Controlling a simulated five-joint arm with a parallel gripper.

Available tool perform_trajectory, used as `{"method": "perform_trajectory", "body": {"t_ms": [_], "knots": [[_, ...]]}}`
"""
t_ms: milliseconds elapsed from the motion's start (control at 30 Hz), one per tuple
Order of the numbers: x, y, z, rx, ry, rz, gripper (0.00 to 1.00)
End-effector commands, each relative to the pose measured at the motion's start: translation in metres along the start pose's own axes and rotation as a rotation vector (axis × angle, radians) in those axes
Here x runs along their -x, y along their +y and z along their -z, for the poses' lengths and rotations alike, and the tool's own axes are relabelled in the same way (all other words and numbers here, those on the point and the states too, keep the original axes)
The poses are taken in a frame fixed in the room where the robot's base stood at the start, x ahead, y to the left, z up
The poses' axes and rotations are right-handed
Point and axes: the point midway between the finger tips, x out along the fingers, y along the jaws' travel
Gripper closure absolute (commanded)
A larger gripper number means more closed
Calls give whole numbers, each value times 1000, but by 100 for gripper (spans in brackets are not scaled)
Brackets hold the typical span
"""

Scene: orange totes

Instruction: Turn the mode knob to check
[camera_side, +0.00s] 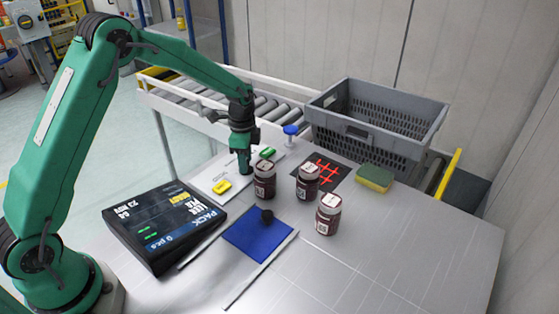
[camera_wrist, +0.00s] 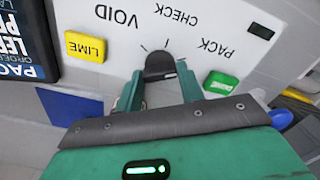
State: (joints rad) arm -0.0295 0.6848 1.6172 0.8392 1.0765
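The mode knob (camera_wrist: 160,66) is black and sits on a pale panel (camera_wrist: 225,55) with the labels VOID (camera_wrist: 120,16), CHECK (camera_wrist: 177,15) and PACK (camera_wrist: 216,49), upside down in the wrist view. A small pale mark shows near the knob's right edge, on the PACK side; I cannot tell exactly where it points. My gripper (camera_wrist: 160,72) has its two green fingers on either side of the knob. They stand apart, with narrow gaps seeming to show; firm contact is not visible. In the side view my gripper (camera_side: 243,172) is low over the panel and hides the knob.
A yellow LIME button (camera_side: 221,187) and a green button (camera_side: 267,153) flank the knob. A grey crate (camera_side: 378,125) is behind. The table's front right is clear.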

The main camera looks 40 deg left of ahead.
Motion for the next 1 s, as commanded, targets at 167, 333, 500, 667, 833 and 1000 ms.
{"method": "perform_trajectory", "body": {"t_ms": [167, 333, 500, 667, 833, 1000], "knots": [[0, 0, 0, 5, 0, -1, 85], [1, 0, 0, 34, 0, -1, 85], [1, 0, 0, 102, -1, -1, 85], [1, 0, 0, 204, -1, -1, 85], [1, 0, 0, 347, -1, -1, 85], [1, 0, 0, 508, 0, 0, 85]]}}
